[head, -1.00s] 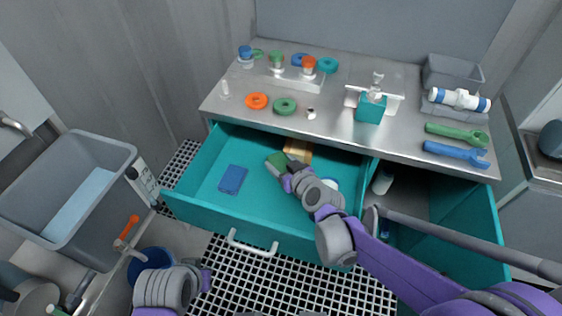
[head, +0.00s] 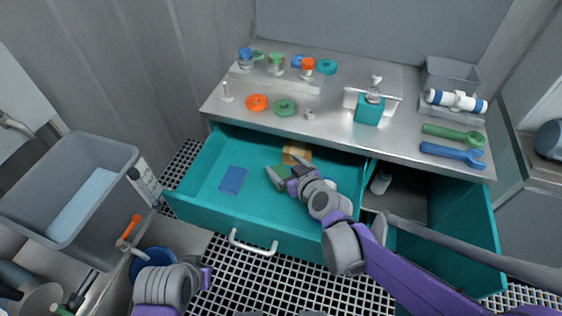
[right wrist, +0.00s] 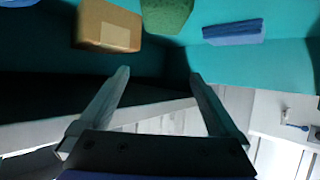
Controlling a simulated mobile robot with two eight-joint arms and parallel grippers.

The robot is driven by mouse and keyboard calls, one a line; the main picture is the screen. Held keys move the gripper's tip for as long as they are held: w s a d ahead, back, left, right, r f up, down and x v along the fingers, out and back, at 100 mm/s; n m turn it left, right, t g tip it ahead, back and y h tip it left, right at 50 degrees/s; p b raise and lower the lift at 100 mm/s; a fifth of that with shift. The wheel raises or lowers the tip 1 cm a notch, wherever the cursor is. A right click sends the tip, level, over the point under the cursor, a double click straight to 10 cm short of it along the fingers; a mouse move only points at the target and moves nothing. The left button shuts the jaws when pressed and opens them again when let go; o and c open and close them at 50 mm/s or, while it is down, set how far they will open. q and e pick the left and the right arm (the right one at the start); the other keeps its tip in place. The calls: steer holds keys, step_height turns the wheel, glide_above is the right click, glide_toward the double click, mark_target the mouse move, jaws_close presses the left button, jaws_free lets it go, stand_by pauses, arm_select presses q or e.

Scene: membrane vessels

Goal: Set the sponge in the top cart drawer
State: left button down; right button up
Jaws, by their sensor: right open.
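The green sponge (head: 283,170) lies in the open teal top drawer (head: 211,193) of the cart. It shows between and below the fingers of my right gripper (head: 284,164), which partly hide it. In the right wrist view the sponge (right wrist: 166,14) is beyond the two spread fingertips and apart from them. My right gripper (right wrist: 156,75) is open and empty. My left wrist (head: 170,284) is at the bottom left of the head view; its fingers cannot be made out.
A blue pad (head: 233,179) and a tan box (head: 296,153) lie in the drawer; a white-and-blue round item is partly behind my right arm. The cart top (head: 330,120) holds rings, knobs, a teal dispenser and wrenches. The lower right compartment stands open. A grey bin (head: 110,205) is at left.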

steer(key=shift+p+v, duration=0.4)
steer(key=shift+v, duration=1.9)
